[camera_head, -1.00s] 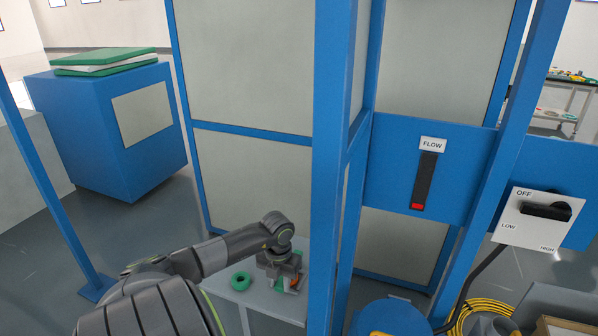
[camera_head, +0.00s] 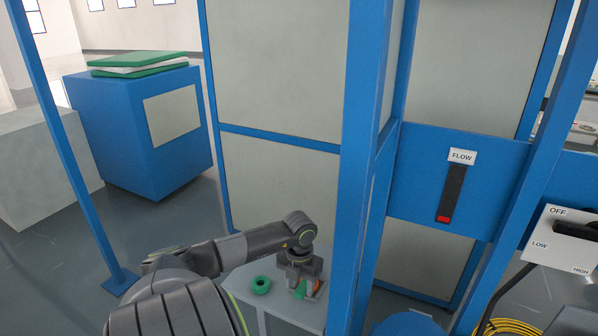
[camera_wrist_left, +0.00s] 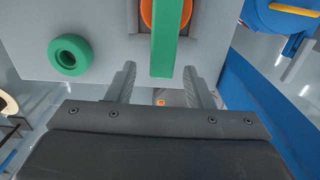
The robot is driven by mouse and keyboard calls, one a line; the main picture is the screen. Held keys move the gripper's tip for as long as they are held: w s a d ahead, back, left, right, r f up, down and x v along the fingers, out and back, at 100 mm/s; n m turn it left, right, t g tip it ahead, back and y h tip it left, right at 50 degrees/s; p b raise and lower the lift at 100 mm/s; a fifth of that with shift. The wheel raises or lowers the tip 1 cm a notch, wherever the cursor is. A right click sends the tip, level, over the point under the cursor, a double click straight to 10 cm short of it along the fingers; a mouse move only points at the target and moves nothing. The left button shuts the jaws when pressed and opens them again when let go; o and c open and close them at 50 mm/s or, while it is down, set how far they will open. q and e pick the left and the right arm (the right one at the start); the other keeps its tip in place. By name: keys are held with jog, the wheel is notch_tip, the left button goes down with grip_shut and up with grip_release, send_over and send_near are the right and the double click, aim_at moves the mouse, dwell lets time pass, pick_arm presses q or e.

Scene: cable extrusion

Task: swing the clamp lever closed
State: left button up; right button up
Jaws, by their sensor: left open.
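The clamp lever is a green bar (camera_wrist_left: 165,40) in the left wrist view, with an orange round part (camera_wrist_left: 166,12) behind it on a grey block. In the head view the lever (camera_head: 300,290) and the orange part (camera_head: 317,288) show only partly beside my gripper. My left gripper (camera_wrist_left: 160,80) is open. In the wrist view the near end of the green bar lies between its two fingertips, with gaps on both sides. I cannot tell the height between them. In the head view my left gripper (camera_head: 303,278) is over the small table. My right gripper is not in view.
A green ring (camera_head: 260,285) lies on the light grey table (camera_head: 240,283) left of the gripper; it also shows in the wrist view (camera_wrist_left: 70,55). A blue frame post (camera_head: 362,170) stands close on the right. Panels (camera_head: 280,185) stand behind the table.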

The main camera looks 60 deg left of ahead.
pick_arm(q)
notch_tip(320, 180, up, 16)
jog(key=b, duration=0.1)
jog(key=shift+f, duration=0.15)
dwell(0.3)
jog(key=shift+s, duration=0.1)
dwell(0.5)
